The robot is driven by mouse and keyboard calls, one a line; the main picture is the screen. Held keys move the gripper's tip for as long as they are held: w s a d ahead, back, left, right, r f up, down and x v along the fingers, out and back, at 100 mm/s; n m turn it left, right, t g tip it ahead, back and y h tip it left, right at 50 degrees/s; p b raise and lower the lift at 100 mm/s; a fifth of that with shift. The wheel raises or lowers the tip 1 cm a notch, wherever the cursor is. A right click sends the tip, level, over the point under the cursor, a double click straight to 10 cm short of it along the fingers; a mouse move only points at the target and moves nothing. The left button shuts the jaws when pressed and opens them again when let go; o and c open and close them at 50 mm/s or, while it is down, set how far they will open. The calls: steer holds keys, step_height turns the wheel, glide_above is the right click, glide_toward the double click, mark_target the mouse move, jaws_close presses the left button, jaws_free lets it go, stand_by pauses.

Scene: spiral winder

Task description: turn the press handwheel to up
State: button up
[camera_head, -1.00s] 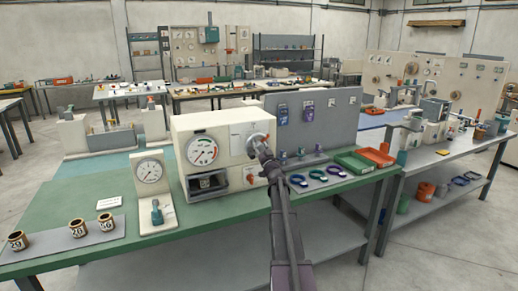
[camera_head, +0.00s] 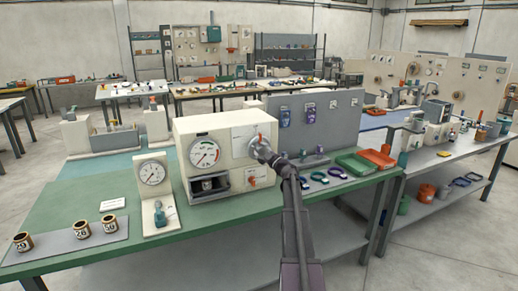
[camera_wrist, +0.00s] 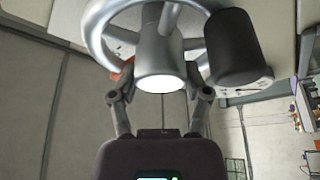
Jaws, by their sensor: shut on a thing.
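The press handwheel (camera_head: 262,140) is on the upper right of the cream press's (camera_head: 232,172) front face, partly hidden behind my gripper (camera_head: 268,154). In the wrist view the handwheel (camera_wrist: 103,22) is a silvery ring with spokes, a pale central hub (camera_wrist: 160,62) and a dark grip knob (camera_wrist: 233,48) to the right of the hub. My gripper (camera_wrist: 162,92) has one finger on each side of the hub and is shut on it. The press's round white dial (camera_head: 205,153) has a red arc. A red lever (camera_head: 252,181) sits below the wheel.
A small gauge on a stand (camera_head: 153,174) and several numbered rings on a grey mat (camera_head: 66,242) stand to the left. A grey panel (camera_head: 345,125), a green tray (camera_head: 357,163) and an orange tray (camera_head: 378,157) are to the right. The green table front (camera_head: 120,242) is mostly clear.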

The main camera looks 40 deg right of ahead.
steer(key=shift+w+d+n, duration=0.25)
steer(key=shift+n, duration=0.45)
steer(key=shift+c, duration=0.3)
steer(key=o, duration=1)
steer(key=shift+o, duration=0.6)
steer(key=shift+d, duration=0.1)
steer(key=shift+f, duration=0.2)
steer(key=shift+v, duration=1.4)
steer(key=b+v, duration=0.3)
steer(key=v, duration=1)
steer(key=shift+b, duration=0.35)
